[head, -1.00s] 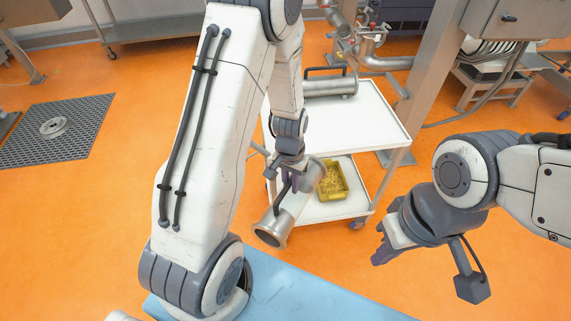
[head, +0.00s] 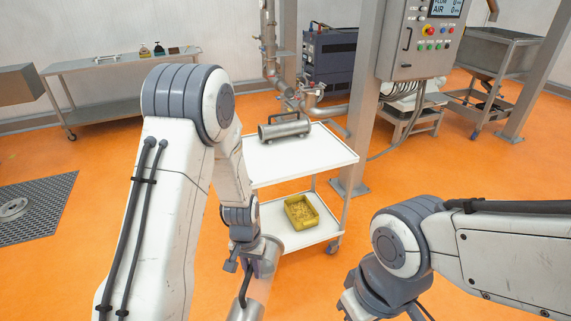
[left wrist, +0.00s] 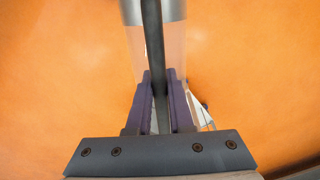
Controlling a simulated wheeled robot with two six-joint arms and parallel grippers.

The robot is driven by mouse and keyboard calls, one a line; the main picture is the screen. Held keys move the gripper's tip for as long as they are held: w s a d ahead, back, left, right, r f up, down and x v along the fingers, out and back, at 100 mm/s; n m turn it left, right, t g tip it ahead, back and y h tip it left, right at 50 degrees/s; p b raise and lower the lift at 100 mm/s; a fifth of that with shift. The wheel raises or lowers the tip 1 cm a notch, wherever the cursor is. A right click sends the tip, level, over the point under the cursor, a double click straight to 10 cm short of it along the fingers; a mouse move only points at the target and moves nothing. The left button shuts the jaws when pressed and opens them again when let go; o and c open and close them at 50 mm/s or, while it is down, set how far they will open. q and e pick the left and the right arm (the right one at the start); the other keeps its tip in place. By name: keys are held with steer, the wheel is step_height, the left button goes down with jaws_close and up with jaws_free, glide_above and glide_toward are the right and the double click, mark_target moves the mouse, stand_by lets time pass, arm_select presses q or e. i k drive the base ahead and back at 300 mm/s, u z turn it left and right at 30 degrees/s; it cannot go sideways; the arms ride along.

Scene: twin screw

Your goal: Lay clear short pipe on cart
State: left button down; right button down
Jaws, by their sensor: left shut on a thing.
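The clear short pipe (head: 268,283) hangs from my left gripper (head: 246,262), in front of the cart and apart from it. In the left wrist view, the pipe's clear section (left wrist: 174,48) and metal end lie behind a dark handle bar (left wrist: 152,40). My left gripper (left wrist: 159,100) is shut on that bar. The white cart (head: 325,160) has two shelves. My right gripper (head: 352,304) is at the bottom edge of the head view, apart from the pipe; its fingers cannot be made out.
A metal pipe with a dark handle (head: 284,131) lies on the cart's top shelf, towards the back. The shelf's front part is bare. A yellow bin (head: 301,212) sits on the lower shelf. A steel post (head: 362,110) and pipework (head: 300,98) stand behind and right of the cart.

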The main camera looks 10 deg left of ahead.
mark_target(303, 159)
steer(key=z, duration=0.95)
steer(key=i, duration=1.5)
steer(key=u, duration=0.65)
